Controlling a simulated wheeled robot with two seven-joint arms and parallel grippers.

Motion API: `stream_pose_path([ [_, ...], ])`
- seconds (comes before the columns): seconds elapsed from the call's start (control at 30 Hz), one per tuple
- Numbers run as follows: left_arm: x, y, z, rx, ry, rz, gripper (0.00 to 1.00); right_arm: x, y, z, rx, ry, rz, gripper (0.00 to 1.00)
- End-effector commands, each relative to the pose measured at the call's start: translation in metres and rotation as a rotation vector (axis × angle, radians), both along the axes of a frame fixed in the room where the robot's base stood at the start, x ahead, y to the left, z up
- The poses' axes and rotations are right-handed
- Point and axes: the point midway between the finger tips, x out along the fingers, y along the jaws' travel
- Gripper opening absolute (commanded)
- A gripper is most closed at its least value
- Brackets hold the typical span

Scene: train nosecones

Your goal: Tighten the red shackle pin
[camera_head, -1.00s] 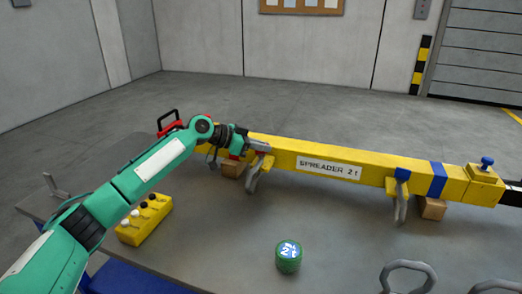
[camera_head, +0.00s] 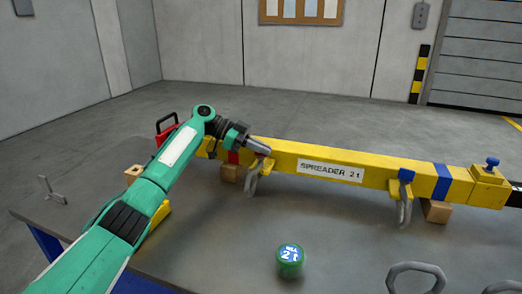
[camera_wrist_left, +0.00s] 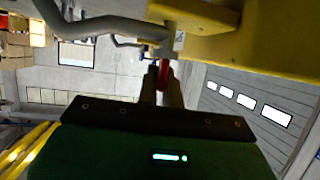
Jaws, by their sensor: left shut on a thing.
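The yellow spreader beam (camera_head: 280,155) lies across the table, labelled "SPREADER 2t". A grey shackle (camera_head: 252,184) hangs at its left part, and its bow shows in the left wrist view (camera_wrist_left: 95,25). My left gripper (camera_head: 264,149) is at the beam just above this shackle. In the left wrist view the red shackle pin (camera_wrist_left: 163,73) stands between the two fingers, which are shut on it. The pin is hidden behind the gripper in the head view. My right gripper is not in view.
A second shackle (camera_head: 405,208) with a blue pin hangs farther right. A green round tin (camera_head: 290,262) stands at the front of the table. Grey metal loops (camera_head: 416,268) lie at the front right. Wooden blocks (camera_head: 437,211) support the beam. A yellow block is partly behind my left arm.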

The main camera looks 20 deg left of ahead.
Motion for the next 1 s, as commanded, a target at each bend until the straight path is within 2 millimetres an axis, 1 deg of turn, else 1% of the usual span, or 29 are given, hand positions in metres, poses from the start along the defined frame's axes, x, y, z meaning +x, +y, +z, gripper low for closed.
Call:
stream_pose_path([
  [0.03, 0.0014, -0.0012, 0.0044, -0.007, -0.004, -0.022, 0.00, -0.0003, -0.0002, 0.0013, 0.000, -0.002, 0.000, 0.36],
  [0.37, 0.0008, -0.0009, 0.0038, -0.005, -0.004, -0.124, 0.00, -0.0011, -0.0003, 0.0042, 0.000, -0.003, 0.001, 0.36],
  [0.9, 0.0004, -0.0004, 0.0039, -0.003, -0.006, -0.142, 0.00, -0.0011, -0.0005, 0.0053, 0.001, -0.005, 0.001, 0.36],
  [0.93, 0.0005, -0.0005, 0.0039, -0.003, -0.006, -0.142, 0.13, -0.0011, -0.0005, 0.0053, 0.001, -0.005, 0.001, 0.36],
  [1.0, 0.0004, -0.0005, 0.0036, -0.002, -0.005, -0.142, 0.27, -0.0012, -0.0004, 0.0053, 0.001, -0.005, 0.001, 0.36],
])
